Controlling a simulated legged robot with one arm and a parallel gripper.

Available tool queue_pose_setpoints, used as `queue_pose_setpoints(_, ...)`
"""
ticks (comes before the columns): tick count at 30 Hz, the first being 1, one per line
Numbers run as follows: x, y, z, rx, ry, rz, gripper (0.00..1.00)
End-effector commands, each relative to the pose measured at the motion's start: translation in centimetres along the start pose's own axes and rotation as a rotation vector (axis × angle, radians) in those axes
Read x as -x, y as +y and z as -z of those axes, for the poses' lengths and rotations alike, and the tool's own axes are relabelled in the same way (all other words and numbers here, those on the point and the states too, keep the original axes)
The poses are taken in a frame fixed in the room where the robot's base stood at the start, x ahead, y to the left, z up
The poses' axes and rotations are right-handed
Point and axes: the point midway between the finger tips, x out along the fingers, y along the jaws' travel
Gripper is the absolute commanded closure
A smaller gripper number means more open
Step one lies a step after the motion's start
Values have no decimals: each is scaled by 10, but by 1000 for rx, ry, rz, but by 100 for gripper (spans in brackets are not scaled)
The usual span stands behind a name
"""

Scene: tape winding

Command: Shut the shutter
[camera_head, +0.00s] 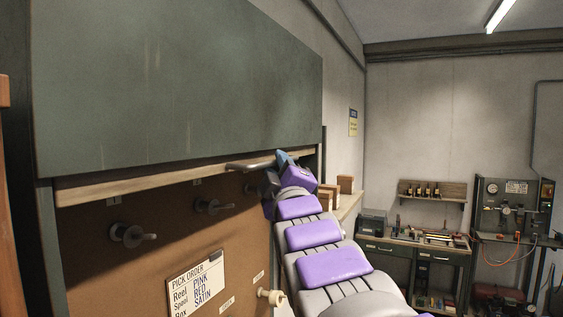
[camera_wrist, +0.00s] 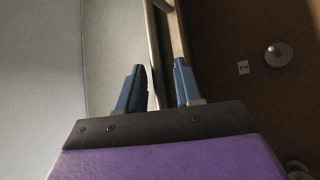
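The green shutter (camera_head: 180,80) covers the upper part of the cabinet front in the head view; it also shows in the wrist view (camera_wrist: 110,45). A pale wooden rail (camera_head: 120,186) runs along its lower edge. A curved metal handle (camera_head: 250,165) sticks out from the rail near its right end; it also shows in the wrist view (camera_wrist: 178,35). My gripper (camera_wrist: 158,88) is at the handle, with its blue fingers apart. The gripper (camera_head: 277,172) partly hides the handle's right end.
Below the shutter, the brown back board (camera_head: 100,255) is exposed. It bears dark pegs (camera_head: 132,235), a pale knob (camera_head: 271,297) and a pick order card (camera_head: 196,285). Small boxes (camera_head: 346,184) stand on a ledge to the right. A workbench (camera_head: 415,247) stands farther back.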

Motion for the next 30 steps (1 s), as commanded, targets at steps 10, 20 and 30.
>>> queue_pose_setpoints(10, -21, 1, 0, -1, 0, 0, 65)
queue_pose_setpoints(20, -22, 1, 0, -1, 0, 0, 70)
queue_pose_setpoints(30, -22, 0, 0, 0, 0, 1, 100)
